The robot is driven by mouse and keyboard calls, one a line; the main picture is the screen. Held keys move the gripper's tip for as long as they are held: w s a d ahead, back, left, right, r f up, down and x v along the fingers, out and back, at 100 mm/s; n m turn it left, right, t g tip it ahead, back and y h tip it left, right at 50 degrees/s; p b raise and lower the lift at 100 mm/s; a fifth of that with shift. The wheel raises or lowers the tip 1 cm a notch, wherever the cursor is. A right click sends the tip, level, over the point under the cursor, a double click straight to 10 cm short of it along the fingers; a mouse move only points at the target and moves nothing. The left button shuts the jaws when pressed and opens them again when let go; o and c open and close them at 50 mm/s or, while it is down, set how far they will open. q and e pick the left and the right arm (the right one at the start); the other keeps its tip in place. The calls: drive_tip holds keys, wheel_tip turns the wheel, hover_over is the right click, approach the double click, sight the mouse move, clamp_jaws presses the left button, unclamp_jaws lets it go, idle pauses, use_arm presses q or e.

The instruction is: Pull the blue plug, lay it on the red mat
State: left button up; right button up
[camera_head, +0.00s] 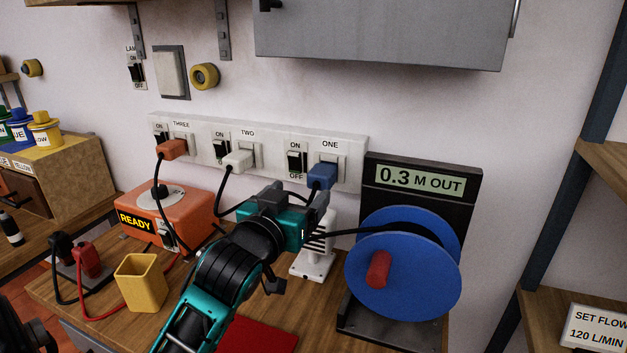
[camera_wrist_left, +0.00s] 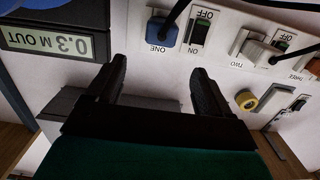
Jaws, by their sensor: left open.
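The blue plug (camera_head: 321,176) sits in the socket marked ONE, at the right end of the white wall strip. It also shows near the top of the left wrist view (camera_wrist_left: 163,32), which looks upside down. My left gripper (camera_head: 314,200) is just in front of and below the plug in the head view, and partly covers it. In the wrist view its fingers (camera_wrist_left: 158,70) are apart with nothing between them, and the plug lies beyond their tips. The red mat (camera_head: 265,337) lies on the bench, partly hidden behind my left arm. My right gripper is not visible.
A white plug (camera_head: 238,160) and an orange plug (camera_head: 172,150) sit in sockets TWO and THREE. A blue cable reel (camera_head: 410,265) stands right of my gripper, with a display reading 0.3 M OUT. A yellow cup (camera_head: 140,282) and an orange box (camera_head: 170,215) stand left.

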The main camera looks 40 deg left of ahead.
sight(317, 176)
use_arm(q)
drive_tip(key=x, duration=1.2)
drive_tip(key=shift+d+p, duration=0.1)
drive_tip(key=shift+p, duration=0.2)
drive_tip(key=shift+c, duration=0.4)
drive_tip(key=c, duration=1.1)
drive_tip(key=shift+s+f, duration=0.1)
drive_tip(key=shift+s, duration=0.1)
drive_tip(key=shift+v, duration=1.1)
drive_tip(key=shift+v, duration=2)
drive_tip(key=shift+f, duration=0.1)
